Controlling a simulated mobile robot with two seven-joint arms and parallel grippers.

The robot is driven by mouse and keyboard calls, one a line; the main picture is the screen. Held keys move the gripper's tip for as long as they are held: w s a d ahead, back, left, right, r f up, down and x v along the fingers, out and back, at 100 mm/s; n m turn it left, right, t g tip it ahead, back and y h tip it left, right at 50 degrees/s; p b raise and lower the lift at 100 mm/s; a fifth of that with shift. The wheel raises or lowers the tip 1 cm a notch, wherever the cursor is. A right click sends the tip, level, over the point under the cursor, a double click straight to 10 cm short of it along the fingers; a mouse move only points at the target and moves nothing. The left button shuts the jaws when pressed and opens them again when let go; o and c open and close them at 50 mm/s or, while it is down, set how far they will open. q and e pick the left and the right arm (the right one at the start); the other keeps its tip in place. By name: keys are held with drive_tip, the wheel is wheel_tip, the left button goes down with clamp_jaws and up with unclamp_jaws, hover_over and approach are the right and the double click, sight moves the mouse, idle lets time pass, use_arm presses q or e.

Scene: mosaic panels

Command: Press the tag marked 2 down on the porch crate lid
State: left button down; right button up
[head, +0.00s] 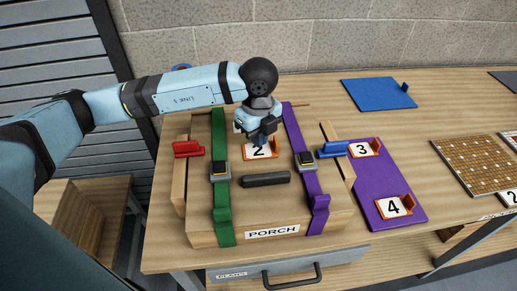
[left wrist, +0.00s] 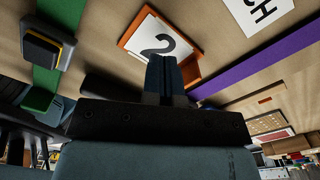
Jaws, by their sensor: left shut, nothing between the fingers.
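The porch crate (head: 205,238) stands on the table with a wooden lid, a black handle (head: 266,179) and a PORCH label (head: 272,232). The tag marked 2 (head: 257,153), white with an orange frame, lies on the lid between a green strap (head: 219,140) and a purple strap (head: 294,130). My left gripper (head: 264,142) is shut and empty, pointing down at the tag's far edge. In the left wrist view its closed fingertips (left wrist: 165,62) overlap the tag (left wrist: 158,42) and hide part of it. I cannot tell whether they touch it. My right gripper is out of view.
Tags marked 3 (head: 361,149) and 4 (head: 393,207) are on a purple panel (head: 375,180) right of the crate. A red clamp-like piece (head: 188,149) and a blue one (head: 333,149) flank the lid. A blue panel (head: 375,94) lies behind. A drawer (head: 290,272) is below.

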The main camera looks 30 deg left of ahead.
use_arm(q)
drive_tip(key=shift+f+b, duration=0.9)
drive_tip(key=shift+f, duration=0.3)
drive_tip(key=shift+r, duration=0.1)
idle(0.5)
wheel_tip(320, 180, up, 8)
drive_tip(key=p, duration=0.4)
drive_tip(key=shift+p, duration=0.4)
idle(0.4)
